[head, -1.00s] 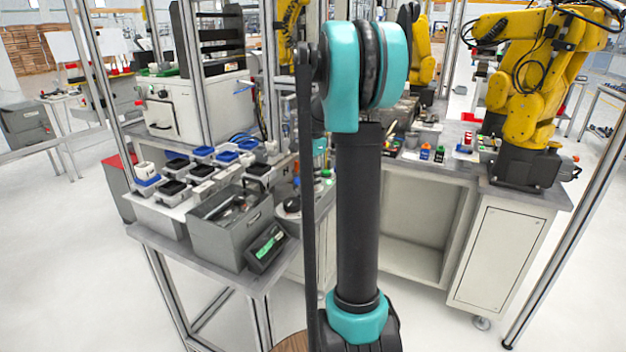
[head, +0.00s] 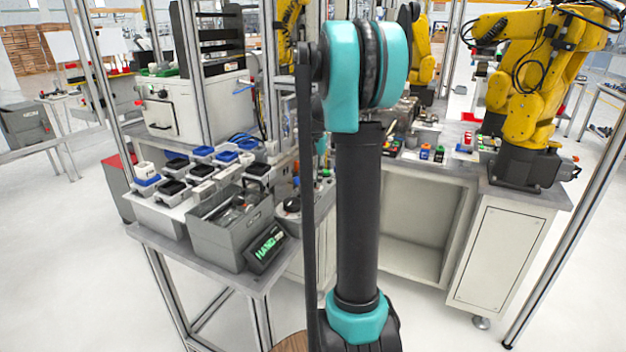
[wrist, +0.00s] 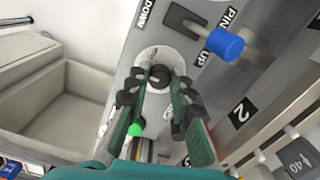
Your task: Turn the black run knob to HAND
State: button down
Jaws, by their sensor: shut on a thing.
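The black run knob (wrist: 158,76) sits on a round pale plate on a grey panel in the wrist view. My gripper (wrist: 158,88) has its two dark-padded fingers on either side of the knob, shut on it. The knob's pointer direction is too small to tell. In the head view my own arm hides the gripper. A small tilted display (head: 266,247) at the front of the left bench shows HAND in green letters on a dark screen.
Beside the knob is a blue-tipped lever (wrist: 224,43) near the PIN UP and DOWN labels. A grey bin (head: 231,233) stands beside the display. A yellow robot arm (head: 535,90) stands at the right.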

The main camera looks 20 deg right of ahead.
aim_at(314, 181)
jog(key=n, duration=0.4)
jog(key=shift+n, duration=2.3)
jog(key=c, duration=1.3)
grip_release()
notch_tip(314, 181, up, 12)
jog(key=shift+r, duration=0.1)
